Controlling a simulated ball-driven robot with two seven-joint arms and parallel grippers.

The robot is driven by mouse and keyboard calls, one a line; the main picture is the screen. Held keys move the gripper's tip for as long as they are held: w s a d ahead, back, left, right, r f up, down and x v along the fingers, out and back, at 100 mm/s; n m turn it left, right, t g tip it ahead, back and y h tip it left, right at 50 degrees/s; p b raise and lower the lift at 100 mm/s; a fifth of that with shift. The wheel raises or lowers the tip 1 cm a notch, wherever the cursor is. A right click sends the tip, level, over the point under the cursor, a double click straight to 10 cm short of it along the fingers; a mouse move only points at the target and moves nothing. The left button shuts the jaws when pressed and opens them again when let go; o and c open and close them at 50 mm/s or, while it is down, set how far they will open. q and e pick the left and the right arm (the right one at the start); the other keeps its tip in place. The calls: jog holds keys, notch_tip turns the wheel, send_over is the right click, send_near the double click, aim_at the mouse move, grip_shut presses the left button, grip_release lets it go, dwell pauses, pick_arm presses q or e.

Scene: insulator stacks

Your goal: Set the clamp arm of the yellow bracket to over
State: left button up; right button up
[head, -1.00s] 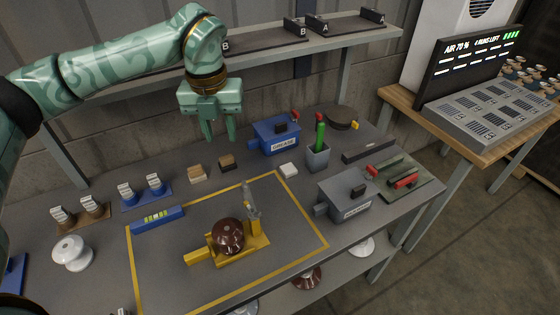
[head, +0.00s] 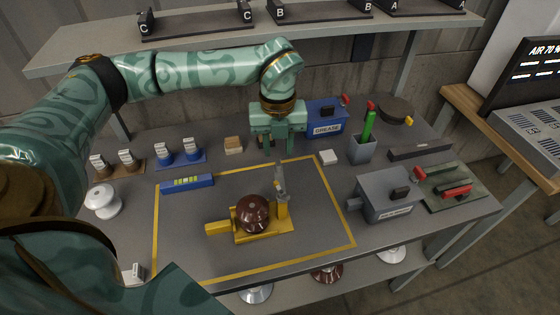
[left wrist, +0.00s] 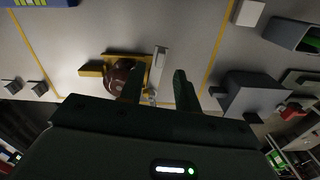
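The yellow bracket (head: 262,232) stands on the bench inside a yellow taped outline, with a dark brown insulator disc (head: 253,213) on it. Its grey clamp arm (head: 281,182) stands roughly upright at the bracket's right end, beside the disc. My left gripper (head: 278,148) is above and behind the clamp arm, fingers pointing down, open and empty. In the left wrist view, the clamp arm (left wrist: 159,62) appears between the spread fingers, apparently apart from them; exact depth is unclear. The bracket (left wrist: 92,69) shows there too. My right gripper is not in view.
A blue grease box (head: 326,122) stands just right of the left gripper. A grey box (head: 386,199), a grey cup (head: 362,149) with a green item and a white block (head: 328,158) lie right of the bracket. A blue level (head: 187,183) lies left. A shelf (head: 200,42) runs behind.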

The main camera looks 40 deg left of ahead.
aim_at(278, 162)
pick_arm(q)
notch_tip(278, 162, down, 5)
jog(key=shift+r+b, duration=0.15)
jog(key=shift+b, duration=0.35)
grip_shut()
jog(key=shift+a, duration=0.1)
